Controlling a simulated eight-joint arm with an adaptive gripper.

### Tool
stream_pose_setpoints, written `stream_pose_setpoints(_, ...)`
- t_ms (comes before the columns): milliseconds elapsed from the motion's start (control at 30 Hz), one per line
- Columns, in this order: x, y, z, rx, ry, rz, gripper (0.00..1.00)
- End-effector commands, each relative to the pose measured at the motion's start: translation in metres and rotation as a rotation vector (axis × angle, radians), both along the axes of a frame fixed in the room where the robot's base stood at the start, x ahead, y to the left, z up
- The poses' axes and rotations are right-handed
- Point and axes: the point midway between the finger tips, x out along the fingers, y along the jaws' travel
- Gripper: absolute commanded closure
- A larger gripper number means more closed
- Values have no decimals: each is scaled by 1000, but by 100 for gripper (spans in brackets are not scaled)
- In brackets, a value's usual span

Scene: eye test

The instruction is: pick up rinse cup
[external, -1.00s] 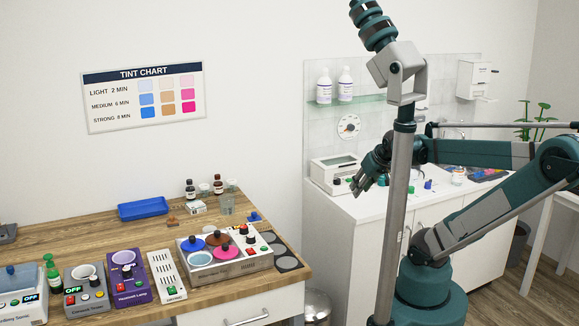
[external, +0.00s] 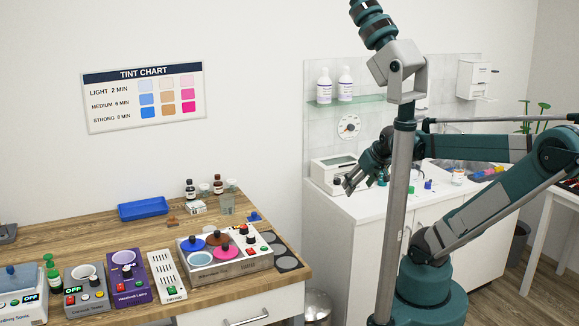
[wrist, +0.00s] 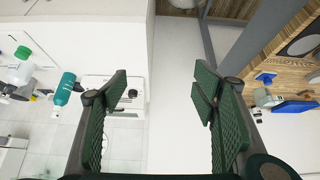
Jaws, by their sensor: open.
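A translucent grey cup (external: 227,204) stands upright at the back right of the wooden bench. A small pale cup or jar (external: 457,177) stands on the white counter by the sink. I cannot tell for certain which is the rinse cup. My gripper (external: 350,187) is open and empty above the left end of the white counter, right of the bench and apart from both cups. In the wrist view, its green ridged fingers (wrist: 162,92) are wide apart with only pale background between them.
The wooden bench (external: 95,228) holds a blue tray (external: 143,208), dark bottles and a heater unit with coloured pots (external: 225,258). A white box (external: 333,172) stands on the counter near my gripper. A glass shelf (external: 350,101) with two white bottles is above. A gap separates bench and counter.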

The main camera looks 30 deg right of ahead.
Motion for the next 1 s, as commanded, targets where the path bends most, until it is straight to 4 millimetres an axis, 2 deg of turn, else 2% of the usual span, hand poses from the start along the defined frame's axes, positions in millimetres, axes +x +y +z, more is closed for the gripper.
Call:
stream_pose_setpoints(500, 60, 39, 44, -59, 85, 165, 41)
stream_pose_setpoints(1000, 124, 90, 70, -122, 169, 346, 41)
